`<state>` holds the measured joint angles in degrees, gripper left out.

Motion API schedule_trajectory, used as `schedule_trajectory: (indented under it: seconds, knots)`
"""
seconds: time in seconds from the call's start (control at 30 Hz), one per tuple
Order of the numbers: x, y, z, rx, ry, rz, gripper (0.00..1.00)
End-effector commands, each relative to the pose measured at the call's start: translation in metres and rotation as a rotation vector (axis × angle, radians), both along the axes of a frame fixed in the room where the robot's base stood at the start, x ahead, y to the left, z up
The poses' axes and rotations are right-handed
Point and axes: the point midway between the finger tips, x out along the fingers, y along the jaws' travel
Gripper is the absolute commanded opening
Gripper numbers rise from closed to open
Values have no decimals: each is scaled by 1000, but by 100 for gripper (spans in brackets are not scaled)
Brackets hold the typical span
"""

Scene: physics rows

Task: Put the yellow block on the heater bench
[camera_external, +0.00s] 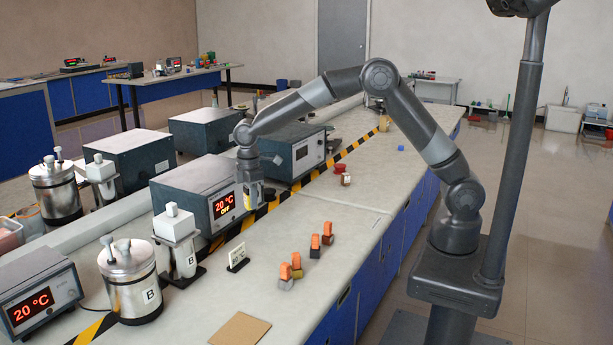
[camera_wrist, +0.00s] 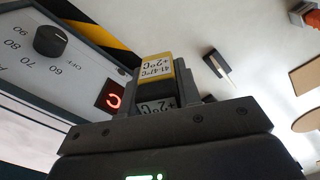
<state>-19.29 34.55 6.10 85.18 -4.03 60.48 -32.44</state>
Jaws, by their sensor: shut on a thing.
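A block (camera_wrist: 158,70) with a yellow band and a white label reading about 41-47°C is between the fingers of my gripper (camera_wrist: 156,98) in the wrist view. In the external view the block (camera_external: 254,188) shows only as a small pale yellow patch. No part is clearly marked as the heater bench; several boxes with displays stand on the long pale worktop (camera_external: 330,225).
Black-and-yellow tape (camera_external: 340,156) runs along the worktop. A white instrument (camera_external: 175,225), a metal pot marked B (camera_external: 131,285) and a small sign (camera_external: 238,258) stand nearer. Several orange-topped blocks (camera_external: 315,243) and a brown board (camera_external: 240,329) are on the right part, with free room between.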

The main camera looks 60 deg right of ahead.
Motion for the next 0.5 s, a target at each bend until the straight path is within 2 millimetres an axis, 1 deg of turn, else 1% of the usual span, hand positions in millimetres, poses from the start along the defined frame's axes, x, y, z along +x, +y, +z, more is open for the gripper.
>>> schedule_trajectory:
  seconds: [0.03, 0.07, 0.1, 0.17, 0.2, 0.3, 0.4, 0.5]
  knots:
    - [-1, 33, 1, 2, -2, 66, 7]
    - [-1, 50, 1, 2, -1, 102, 7]
    - [0, 72, 3, 2, -1, 153, 7]
    - [-2, 104, 5, 2, -1, 228, 7]
    - [-4, 126, 6, 3, -3, 276, 7]
    - [-12, 172, 9, 3, -3, 383, 7]
    - [-20, 208, 10, 3, -3, 460, 7]
    - [-27, 239, 10, 3, -2, 510, 7]
